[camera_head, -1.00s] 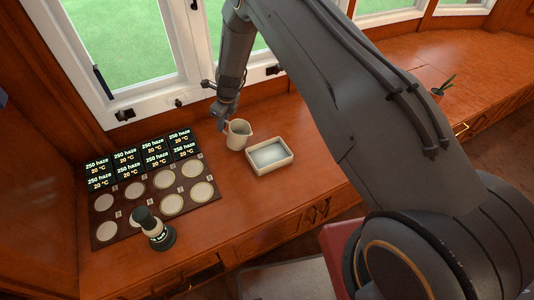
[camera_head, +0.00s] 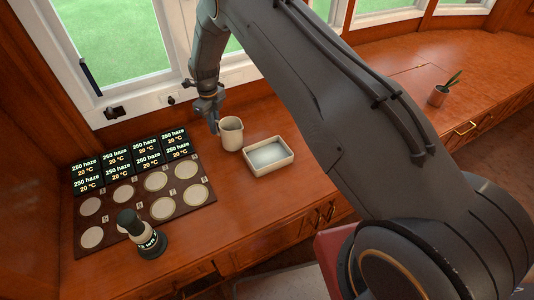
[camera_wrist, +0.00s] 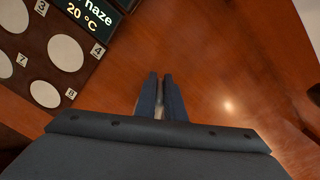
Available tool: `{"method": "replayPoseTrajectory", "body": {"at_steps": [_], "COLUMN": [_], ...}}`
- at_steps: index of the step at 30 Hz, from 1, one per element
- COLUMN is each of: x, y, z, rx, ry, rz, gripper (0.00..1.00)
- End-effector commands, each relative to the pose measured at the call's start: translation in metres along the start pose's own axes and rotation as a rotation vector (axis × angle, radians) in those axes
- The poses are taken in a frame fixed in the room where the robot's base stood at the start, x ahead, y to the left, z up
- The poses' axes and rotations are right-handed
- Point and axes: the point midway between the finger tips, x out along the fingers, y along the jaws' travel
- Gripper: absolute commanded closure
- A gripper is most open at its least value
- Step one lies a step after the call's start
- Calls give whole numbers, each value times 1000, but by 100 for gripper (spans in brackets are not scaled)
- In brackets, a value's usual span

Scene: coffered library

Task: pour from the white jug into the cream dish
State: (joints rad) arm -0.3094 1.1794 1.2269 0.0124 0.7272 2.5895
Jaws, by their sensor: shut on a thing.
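The white jug (camera_head: 231,136) is cream-white and stands close to upright left of the dish. I cannot tell whether its base touches the wood. My gripper (camera_head: 214,128) is at its left side, shut on it. In the wrist view my gripper's fingers (camera_wrist: 160,95) are nearly together, with a small pale piece between them; the jug's body is hidden there. The cream dish (camera_head: 289,161) is rectangular with a low rim and a pale grey-blue inside. It lies right of the jug, apart from it. The jug's contents are not visible.
A dark mat (camera_head: 125,196) with several pale discs and lit labels lies at left. A dark bottle-like object (camera_head: 149,240) stands at its front edge. Windows (camera_head: 120,50) rise behind. A potted plant (camera_head: 439,95) stands far right; wood right of the dish is clear.

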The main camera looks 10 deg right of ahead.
Motion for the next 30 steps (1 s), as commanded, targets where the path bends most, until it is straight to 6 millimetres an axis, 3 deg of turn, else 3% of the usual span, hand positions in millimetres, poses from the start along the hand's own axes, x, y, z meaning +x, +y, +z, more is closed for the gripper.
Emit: {"method": "replayPoseTrajectory", "body": {"at_steps": [15, 30], "x": [-57, -60], "y": [0, -1], "z": [1, -4], "rx": [0, -29], "ry": [1, 2], "rz": [-1, 0], "gripper": [100, 100]}}
